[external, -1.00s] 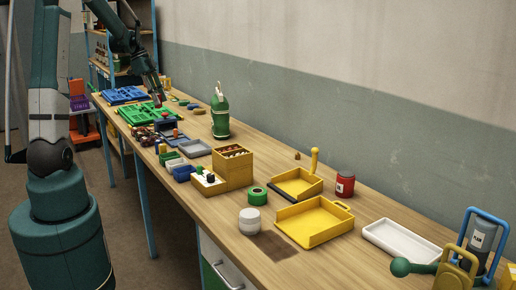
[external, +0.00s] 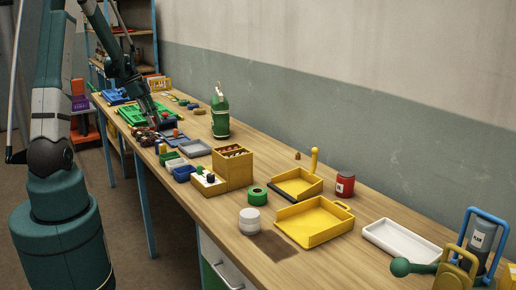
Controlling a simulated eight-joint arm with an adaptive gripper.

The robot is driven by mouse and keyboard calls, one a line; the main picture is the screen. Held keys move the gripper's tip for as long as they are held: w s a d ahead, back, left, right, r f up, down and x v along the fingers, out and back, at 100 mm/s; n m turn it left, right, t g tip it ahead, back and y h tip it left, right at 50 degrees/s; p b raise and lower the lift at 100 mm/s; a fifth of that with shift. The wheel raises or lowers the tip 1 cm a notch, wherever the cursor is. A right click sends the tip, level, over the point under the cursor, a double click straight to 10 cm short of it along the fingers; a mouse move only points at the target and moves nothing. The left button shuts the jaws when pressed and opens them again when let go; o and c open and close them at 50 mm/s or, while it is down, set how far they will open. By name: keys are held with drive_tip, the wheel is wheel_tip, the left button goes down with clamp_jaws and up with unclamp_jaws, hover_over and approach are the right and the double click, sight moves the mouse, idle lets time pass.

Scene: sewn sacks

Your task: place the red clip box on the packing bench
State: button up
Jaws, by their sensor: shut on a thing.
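My gripper (external: 155,121) is low over the far half of the wooden packing bench (external: 215,208), beside the green tray and above the cluster of small parts. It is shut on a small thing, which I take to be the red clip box. The held thing is mostly hidden by the fingers and too small to make out clearly. I cannot tell whether it touches anything below.
A green bottle (external: 220,117) stands right of my gripper. A green tray (external: 135,113), a grey tray (external: 195,147) and a yellow organiser box (external: 233,168) are nearby. Yellow trays (external: 315,222) and a red jar (external: 345,184) stand nearer.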

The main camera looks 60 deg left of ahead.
drive_tip(key=shift+f, duration=0.15)
drive_tip(key=shift+f, duration=3.05)
drive_tip(key=shift+f, duration=1.85)
drive_tip(key=shift+f+b, duration=0.15)
drive_tip(key=shift+b, duration=0.2)
drive_tip(key=o, duration=0.8)
drive_tip(key=shift+o, duration=0.3)
drive_tip(key=v, duration=1.2)
drive_tip(key=shift+p, duration=0.35)
